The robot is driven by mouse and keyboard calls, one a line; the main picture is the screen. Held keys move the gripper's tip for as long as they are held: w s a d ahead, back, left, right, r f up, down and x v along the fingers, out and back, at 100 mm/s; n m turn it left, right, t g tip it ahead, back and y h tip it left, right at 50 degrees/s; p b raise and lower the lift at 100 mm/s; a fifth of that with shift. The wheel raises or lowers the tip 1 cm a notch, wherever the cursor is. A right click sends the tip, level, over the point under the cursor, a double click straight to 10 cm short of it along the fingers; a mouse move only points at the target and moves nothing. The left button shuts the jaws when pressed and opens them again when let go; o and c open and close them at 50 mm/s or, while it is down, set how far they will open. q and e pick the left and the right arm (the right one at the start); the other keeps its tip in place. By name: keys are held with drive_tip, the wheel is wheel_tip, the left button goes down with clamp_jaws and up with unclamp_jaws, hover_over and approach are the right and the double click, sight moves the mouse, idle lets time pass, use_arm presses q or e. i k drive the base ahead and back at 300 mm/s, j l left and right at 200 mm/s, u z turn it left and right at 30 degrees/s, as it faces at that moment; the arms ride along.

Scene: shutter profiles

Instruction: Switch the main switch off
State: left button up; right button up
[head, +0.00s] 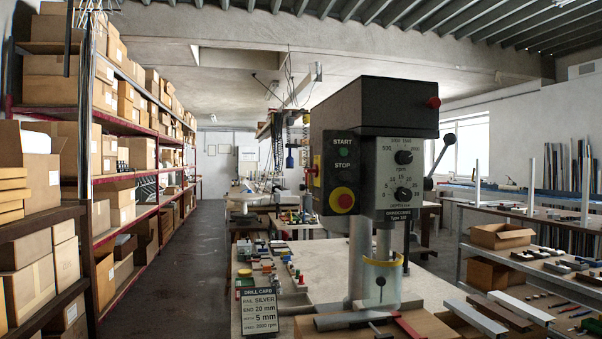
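A drill press with a dark top housing (372,105) stands on the workbench in the middle right. A black panel (342,150) on its front left carries a green START button, a STOP label and a large red button on yellow (342,198). A yellow and red switch (316,171) sits on the housing's left side, seen nearly edge-on; its position cannot be read. A red knob (433,102) sticks out at the upper right. No label reading main switch is legible. Neither of my grippers is in view.
A sign headed DRILL CARD (260,311) stands at the bench's front left, near small coloured parts. A lever (445,143) juts out right of the drill. Shelves of boxes (130,150) line the left. The aisle floor (180,265) is clear.

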sight(315, 171)
drive_tip(key=i+j+z, duration=0.15)
drive_tip(key=j+z, duration=0.15)
drive_tip(key=z, duration=0.2)
drive_tip(key=i+j+z, duration=0.1)
drive_tip(key=j+z, duration=0.2)
drive_tip(key=z, duration=0.2)
drive_tip(key=j+z, duration=0.35)
drive_tip(key=z, duration=0.15)
drive_tip(key=j+z, duration=0.45)
drive_tip(key=k+j, duration=0.1)
drive_tip(key=j, duration=0.35)
drive_tip(key=k+j+z, duration=0.15)
drive_tip(key=j, duration=0.75)
drive_tip(key=k+j+z, duration=0.1)
drive_tip(key=j, duration=0.35)
drive_tip(key=k+j, duration=0.2)
drive_tip(key=j, duration=0.2)
drive_tip(key=j+z, duration=0.05)
